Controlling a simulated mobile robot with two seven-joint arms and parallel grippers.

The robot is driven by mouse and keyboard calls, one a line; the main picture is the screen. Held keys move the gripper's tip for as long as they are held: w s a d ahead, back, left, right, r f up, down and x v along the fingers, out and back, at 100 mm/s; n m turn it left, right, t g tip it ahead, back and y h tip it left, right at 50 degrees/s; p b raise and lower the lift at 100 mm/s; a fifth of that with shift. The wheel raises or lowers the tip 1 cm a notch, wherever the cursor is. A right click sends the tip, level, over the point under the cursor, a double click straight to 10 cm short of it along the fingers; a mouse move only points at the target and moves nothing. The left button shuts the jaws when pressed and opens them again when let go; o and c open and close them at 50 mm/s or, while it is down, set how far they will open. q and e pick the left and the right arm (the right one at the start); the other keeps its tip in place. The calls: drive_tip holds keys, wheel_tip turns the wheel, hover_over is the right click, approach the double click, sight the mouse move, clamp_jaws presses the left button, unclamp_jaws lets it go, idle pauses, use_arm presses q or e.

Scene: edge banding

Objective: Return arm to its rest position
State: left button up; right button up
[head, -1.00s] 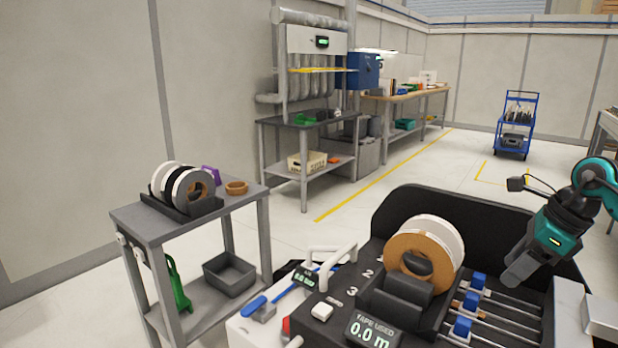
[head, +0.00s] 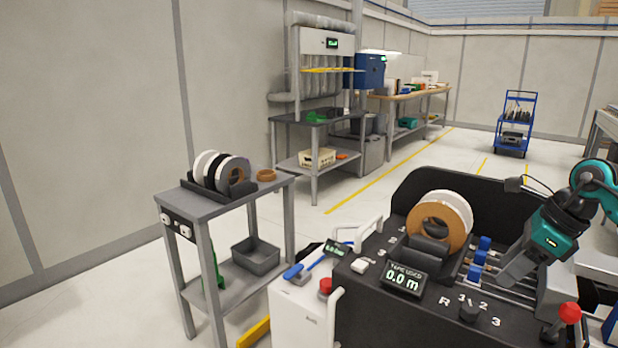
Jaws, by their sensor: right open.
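My right arm comes in from the right edge, dark with teal bands. Its gripper (head: 513,272) points down and left over the right side of the edge banding machine (head: 426,185). I see no object held in it; the gap between its fingers is hard to make out. A large roll of tape (head: 440,222), white with a brown core, stands upright in the holder on the machine, left of the gripper and apart from it. The tape display (head: 404,279) reads 0.0 m. My left gripper is out of view.
A grey cart (head: 187,206) at left carries several tape rolls (head: 221,172) and a brown ring (head: 266,175), with a grey bin (head: 255,256) below. A red-topped lever (head: 569,313) stands at the machine's front right. A blue trolley (head: 515,125) is far back. Open floor lies behind the machine.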

drive_tip(key=s+a+f+m+t+y+p, duration=0.1)
drive_tip(key=s+a+f+m+t+y, duration=0.2)
drive_tip(key=a+m+y, duration=0.7)
drive_tip(key=s+a+f+m+t+y+p, duration=0.15)
drive_tip(key=a+m+t, duration=0.45)
drive_tip(key=a, duration=1)
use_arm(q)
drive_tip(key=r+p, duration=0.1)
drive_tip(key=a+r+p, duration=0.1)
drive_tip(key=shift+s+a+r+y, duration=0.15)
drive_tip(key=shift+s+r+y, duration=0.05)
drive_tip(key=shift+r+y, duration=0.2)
use_arm(e)
drive_tip(key=s+d+f+m+h, duration=0.3)
drive_tip(key=s+f+m+h, duration=0.3)
drive_tip(key=m, duration=0.7)
drive_tip(key=s+d+f+m+g+h, duration=0.1)
drive_tip(key=s+d+f+m+h, duration=0.1)
drive_tip(key=s+f+m+h, duration=0.5)
drive_tip(key=s+f+m, duration=0.3)
drive_tip(key=f+m, duration=0.3)
drive_tip(key=m, duration=0.1)
drive_tip(key=shift+s+d+f+m, duration=0.15)
drive_tip(key=shift+d+f+m, duration=0.15)
drive_tip(key=shift+d+f, duration=0.1)
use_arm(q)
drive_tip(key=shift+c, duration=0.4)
use_arm(e)
drive_tip(key=shift+c, duration=0.4)
